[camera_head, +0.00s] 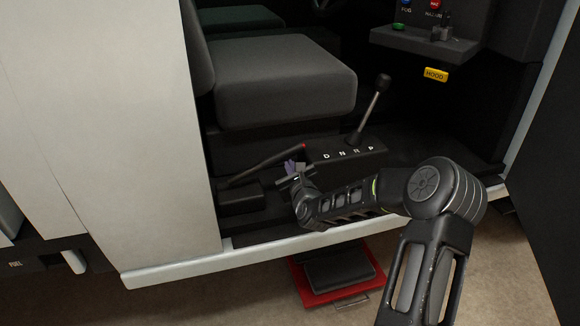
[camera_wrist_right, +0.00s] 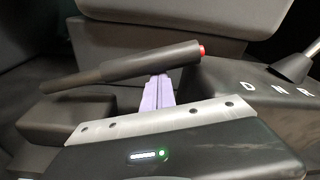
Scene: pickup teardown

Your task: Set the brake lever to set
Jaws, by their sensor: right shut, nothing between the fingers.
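The brake lever (camera_head: 268,163) is a dark bar with a red button at its tip, rising at a slant to the right from a dark base (camera_head: 240,197) beside the seat. In the right wrist view the lever (camera_wrist_right: 150,63) slants up to the right across the picture. My right gripper (camera_head: 290,166) is by the lever's upper end, just below the red tip. In the right wrist view its purple fingers (camera_wrist_right: 158,92) are shut, with their tips at or under the lever's grip; I cannot tell whether they touch it. My left gripper does not show.
A gear selector (camera_head: 373,110) stands on a console marked D N R P, right of the brake lever. The grey seat (camera_head: 282,80) is behind. The white door sill (camera_head: 190,262) runs in front. A red tray (camera_head: 312,290) with a dark pad lies on the floor below.

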